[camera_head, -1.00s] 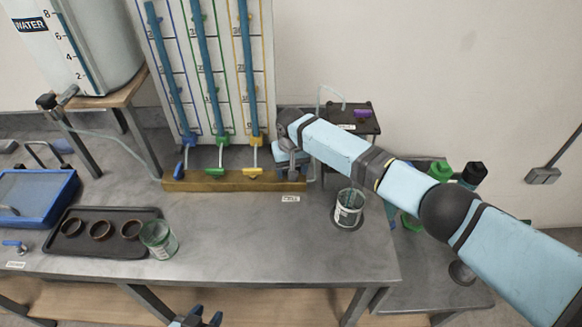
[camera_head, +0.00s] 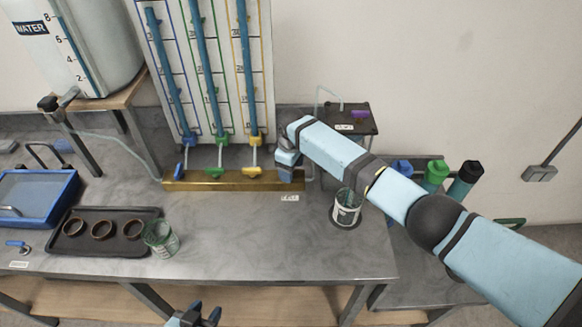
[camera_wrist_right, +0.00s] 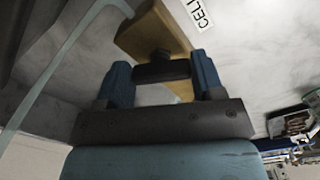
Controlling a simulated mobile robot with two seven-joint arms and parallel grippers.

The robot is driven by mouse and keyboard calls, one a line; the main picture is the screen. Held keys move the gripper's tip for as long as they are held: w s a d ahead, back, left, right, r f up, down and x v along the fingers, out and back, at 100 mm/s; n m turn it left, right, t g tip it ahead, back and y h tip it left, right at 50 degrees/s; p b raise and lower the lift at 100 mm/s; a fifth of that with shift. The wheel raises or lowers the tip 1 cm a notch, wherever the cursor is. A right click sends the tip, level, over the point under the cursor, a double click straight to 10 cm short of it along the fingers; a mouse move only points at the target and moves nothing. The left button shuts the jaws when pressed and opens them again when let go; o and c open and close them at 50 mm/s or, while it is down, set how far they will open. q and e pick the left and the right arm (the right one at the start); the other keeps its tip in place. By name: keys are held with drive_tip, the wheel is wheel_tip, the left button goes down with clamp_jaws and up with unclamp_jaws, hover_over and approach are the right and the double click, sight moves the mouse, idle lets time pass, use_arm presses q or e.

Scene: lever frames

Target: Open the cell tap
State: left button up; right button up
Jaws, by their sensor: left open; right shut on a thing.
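The cell tap (camera_wrist_right: 162,71) shows in the right wrist view as a dark handle on a short stem, at the end of the brass manifold bar. My right gripper (camera_wrist_right: 161,80) is shut on this handle, with one blue finger on each side. In the head view the right gripper (camera_head: 286,168) is at the right end of the brass bar (camera_head: 215,186) and hides the tap. A white label beside it (camera_wrist_right: 198,12) reads "CELL" as far as it shows. My left gripper (camera_head: 196,317) is open and empty at the bottom edge of the head view, in front of the bench.
Blue (camera_head: 179,170), green (camera_head: 215,172) and yellow (camera_head: 252,171) taps sit along the bar, left of my right gripper. A cup (camera_head: 347,208) stands near the bench's right edge. A glass (camera_head: 161,238) stands by a dark tray (camera_head: 90,246).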

drive_tip(key=shift+n, duration=0.6)
drive_tip(key=o, duration=0.9)
wheel_tip(320, 180, up, 14)
drive_tip(key=shift+f+b, duration=0.1)
drive_tip(key=shift+b, duration=0.45)
